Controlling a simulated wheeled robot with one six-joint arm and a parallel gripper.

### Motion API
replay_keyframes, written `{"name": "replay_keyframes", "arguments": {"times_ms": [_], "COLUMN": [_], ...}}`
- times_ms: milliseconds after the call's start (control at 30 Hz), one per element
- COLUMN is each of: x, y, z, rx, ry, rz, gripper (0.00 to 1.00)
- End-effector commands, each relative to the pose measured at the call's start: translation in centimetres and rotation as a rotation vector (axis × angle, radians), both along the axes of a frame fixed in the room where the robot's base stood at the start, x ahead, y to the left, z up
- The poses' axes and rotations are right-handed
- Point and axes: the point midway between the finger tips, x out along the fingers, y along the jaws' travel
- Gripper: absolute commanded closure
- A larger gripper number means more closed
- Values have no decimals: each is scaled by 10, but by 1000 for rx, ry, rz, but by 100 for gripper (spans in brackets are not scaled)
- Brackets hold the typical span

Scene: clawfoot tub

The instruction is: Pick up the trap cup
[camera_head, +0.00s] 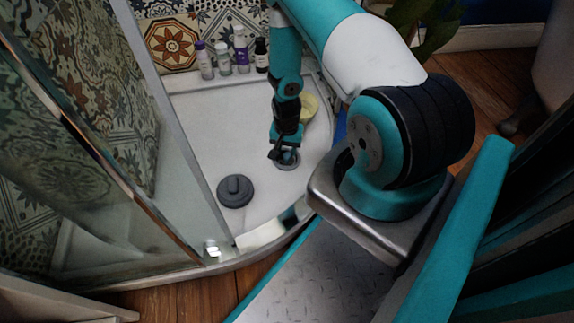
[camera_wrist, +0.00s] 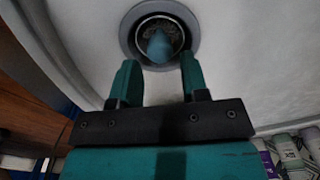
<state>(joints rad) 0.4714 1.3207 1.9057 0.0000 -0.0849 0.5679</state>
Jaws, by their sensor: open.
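The drain (camera_wrist: 129,34) is a round grey ring set in the white shower tray, and it shows at the top of the wrist view. Inside it stands a small blue-grey rounded piece, which looks like the trap cup (camera_wrist: 159,46). In the head view the drain (camera_head: 287,165) lies under my gripper (camera_head: 279,153), which partly hides it. In the wrist view my gripper (camera_wrist: 158,62) is open, with its two teal fingers apart and nothing between them. The fingertips point at the drain, one to each side of the cup. I cannot tell whether they touch anything.
A dark grey round cover with a raised handle (camera_head: 235,190) lies on the tray (camera_head: 205,130), left of the drain. Several bottles (camera_head: 240,48) stand along the back wall. A yellow item (camera_head: 309,106) sits behind my gripper. A glass panel (camera_head: 165,160) borders the left side.

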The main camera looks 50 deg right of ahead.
Motion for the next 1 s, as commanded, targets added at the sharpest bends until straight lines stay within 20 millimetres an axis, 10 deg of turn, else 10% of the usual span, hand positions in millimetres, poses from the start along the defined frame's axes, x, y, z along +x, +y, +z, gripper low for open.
{"name": "replay_keyframes", "arguments": {"times_ms": [200, 500, 667, 1000], "x": [1, 1, 1, 1], "y": [-2, -2, -2, -2], "z": [-37, -39, -39, -35], "rx": [0, 0, 0, 0], "ry": [0, 0, 0, 0], "rz": [1, 0, 0, 0], "gripper": [59, 59, 96, 98]}}
